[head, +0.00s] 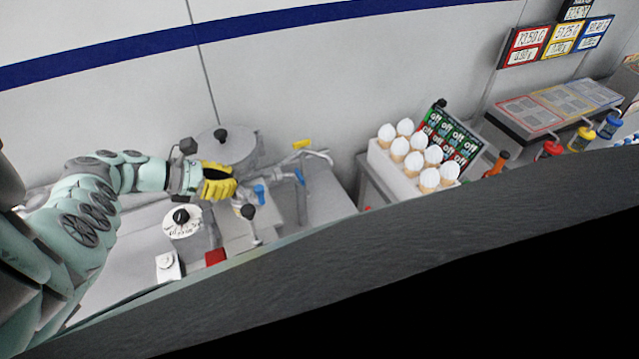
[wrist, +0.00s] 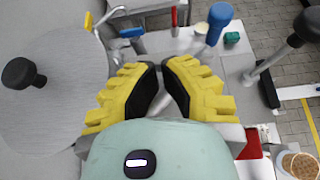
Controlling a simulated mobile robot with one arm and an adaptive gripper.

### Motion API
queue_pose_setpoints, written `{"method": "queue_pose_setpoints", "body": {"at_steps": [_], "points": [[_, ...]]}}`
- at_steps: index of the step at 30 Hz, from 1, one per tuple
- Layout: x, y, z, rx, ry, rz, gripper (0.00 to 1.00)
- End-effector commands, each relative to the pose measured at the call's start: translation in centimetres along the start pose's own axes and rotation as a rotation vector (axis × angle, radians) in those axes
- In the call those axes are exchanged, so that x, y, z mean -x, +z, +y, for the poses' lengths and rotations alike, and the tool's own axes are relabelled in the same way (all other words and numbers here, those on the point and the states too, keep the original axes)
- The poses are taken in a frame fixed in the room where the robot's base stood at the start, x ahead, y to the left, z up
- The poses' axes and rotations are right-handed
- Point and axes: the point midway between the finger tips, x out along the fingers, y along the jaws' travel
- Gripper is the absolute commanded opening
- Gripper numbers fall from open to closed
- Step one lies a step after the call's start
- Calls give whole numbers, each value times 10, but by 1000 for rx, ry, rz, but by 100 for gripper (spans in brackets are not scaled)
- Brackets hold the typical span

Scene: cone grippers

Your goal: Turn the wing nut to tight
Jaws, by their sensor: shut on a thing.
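My gripper (head: 234,184) has yellow fingers with black pads and reaches in from the left in the head view, beside a round grey lid. In the wrist view my gripper (wrist: 163,65) has its two fingertips close together over the grey surface. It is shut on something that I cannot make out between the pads. I cannot pick out the wing nut in either view; the fingers may hide it.
The grey lid (wrist: 65,85) with a black knob (wrist: 20,73) is left of the fingers. A blue-handled lever (wrist: 219,18) stands close on the right. In the head view a dial with a black knob (head: 181,215) is below my gripper. White cones (head: 428,178) stand farther right.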

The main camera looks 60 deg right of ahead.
Motion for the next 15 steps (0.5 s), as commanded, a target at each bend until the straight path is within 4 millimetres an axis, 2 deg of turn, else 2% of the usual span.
{"method": "queue_pose_setpoints", "body": {"at_steps": [15], "points": [[1,2,-4,2,0,-3,0]]}}
